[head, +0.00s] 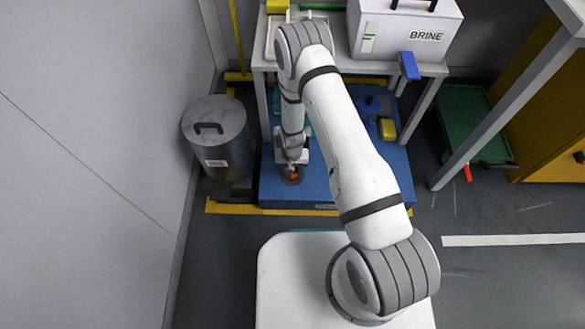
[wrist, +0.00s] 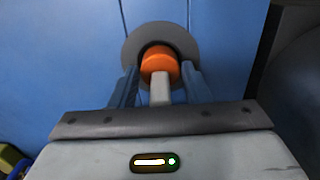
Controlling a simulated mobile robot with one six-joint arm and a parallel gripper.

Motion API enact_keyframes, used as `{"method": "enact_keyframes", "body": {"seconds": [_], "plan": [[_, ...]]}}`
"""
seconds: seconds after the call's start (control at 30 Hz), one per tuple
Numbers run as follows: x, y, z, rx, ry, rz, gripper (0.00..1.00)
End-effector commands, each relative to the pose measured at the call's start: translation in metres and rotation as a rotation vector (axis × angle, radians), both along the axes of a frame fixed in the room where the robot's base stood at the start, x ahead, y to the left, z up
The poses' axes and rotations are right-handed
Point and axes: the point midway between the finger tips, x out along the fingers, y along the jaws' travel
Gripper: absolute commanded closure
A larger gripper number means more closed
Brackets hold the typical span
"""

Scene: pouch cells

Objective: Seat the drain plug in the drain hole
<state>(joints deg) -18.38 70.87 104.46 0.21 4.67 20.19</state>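The orange drain plug (wrist: 160,66) with its light grey stem (wrist: 160,92) is at the dark drain hole inside a round grey ring (wrist: 187,39). In the wrist view the plug covers much of the hole; how deep it sits I cannot tell. My gripper (wrist: 160,88) is over it, with one finger on each side of the stem and gaps between. It looks open, not holding the plug. In the head view the orange plug (head: 293,178) shows small below my gripper (head: 292,166), over the blue floor panel.
A grey lidded bin (head: 217,140) stands left of the blue panel (head: 318,187). A bench with a white BRINE box (head: 405,35) stands behind. A blue knob (head: 371,104) and yellow block (head: 387,129) are to the right. A green tray (head: 468,115) is farther right.

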Motion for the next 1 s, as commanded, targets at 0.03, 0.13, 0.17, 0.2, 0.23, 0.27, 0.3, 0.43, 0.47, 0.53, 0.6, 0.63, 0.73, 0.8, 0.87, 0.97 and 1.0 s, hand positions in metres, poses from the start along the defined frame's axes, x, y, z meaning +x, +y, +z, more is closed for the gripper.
{"method": "enact_keyframes", "body": {"seconds": [0.03,0.13,0.17,0.2,0.23,0.27,0.3,0.43,0.47,0.53,0.6,0.63,0.73,0.8,0.87,0.97,1.0], "plan": [[0.0,0.0,0.0,0.0,0.0,0.0,0.53],[0.0,0.0,0.001,0.0,0.0,0.0,0.45],[0.0,0.0,0.001,0.0,0.0,0.0,0.42],[0.0,0.0,0.001,0.0,0.0,0.001,0.39],[0.0,0.0,0.001,0.0,0.0,0.001,0.39],[0.0,0.0,0.001,0.0,0.0,0.001,0.39],[0.0,0.0,0.001,0.0,0.0,0.001,0.39],[0.0,0.0,0.001,0.0,0.0,0.001,0.39],[0.0,0.0,0.002,0.0,0.0,0.001,0.39],[0.0,0.001,0.007,0.0,-0.001,0.001,0.39],[0.0,0.001,0.017,0.0,-0.001,0.001,0.39],[0.0,0.001,0.023,0.001,-0.001,0.001,0.39],[0.001,0.001,0.045,0.001,-0.002,0.001,0.39],[0.001,0.001,0.062,0.001,-0.002,0.002,0.39],[0.0,0.001,0.075,0.0,-0.001,0.002,0.39],[0.0,0.001,0.094,0.001,-0.002,0.002,0.39],[0.0,0.001,0.101,0.0,-0.002,0.002,0.39]]}}
